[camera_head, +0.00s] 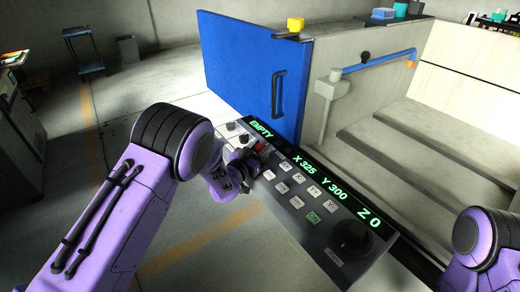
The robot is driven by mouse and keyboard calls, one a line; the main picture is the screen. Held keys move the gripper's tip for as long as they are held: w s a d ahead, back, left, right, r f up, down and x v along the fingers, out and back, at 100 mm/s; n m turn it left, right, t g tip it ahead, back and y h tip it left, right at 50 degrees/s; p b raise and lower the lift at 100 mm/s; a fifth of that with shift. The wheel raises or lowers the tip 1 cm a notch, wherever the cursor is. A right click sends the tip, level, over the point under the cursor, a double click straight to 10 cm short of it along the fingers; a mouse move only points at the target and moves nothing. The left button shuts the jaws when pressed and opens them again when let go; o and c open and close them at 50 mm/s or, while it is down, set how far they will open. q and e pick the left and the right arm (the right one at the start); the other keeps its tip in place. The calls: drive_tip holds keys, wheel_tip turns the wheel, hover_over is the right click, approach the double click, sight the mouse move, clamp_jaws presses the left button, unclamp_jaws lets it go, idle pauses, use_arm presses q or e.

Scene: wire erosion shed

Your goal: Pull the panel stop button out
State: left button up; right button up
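The control panel (296,214) is a dark slanted box with green readouts "EMPTY", "X 325", "Y 300" and "Z 0". A small red part, which looks like the stop button (260,148), shows near the panel's far left end, partly hidden by my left gripper. My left gripper (250,164) is at that end of the panel, close beside the red part. Its fingers are small and dark, so I cannot tell whether they are open, shut or touching the button. My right arm shows at the lower right; its gripper is out of view.
White keys and a black knob (352,237) are on the panel. A blue door (238,75) with a dark handle stands behind it. The grey machine tank (345,100) with a blue pipe (388,58) is to the right. Open floor lies left.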

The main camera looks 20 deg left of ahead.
use_arm(q)
drive_tip(key=o, duration=0.3)
drive_tip(key=shift+r, duration=0.25)
drive_tip(key=shift+s+a+f, duration=0.1)
drive_tip(key=shift+s+f, duration=0.05)
drive_tip(key=shift+s, duration=0.15)
drive_tip(key=b+v, duration=0.2)
drive_tip(key=v, duration=0.8)
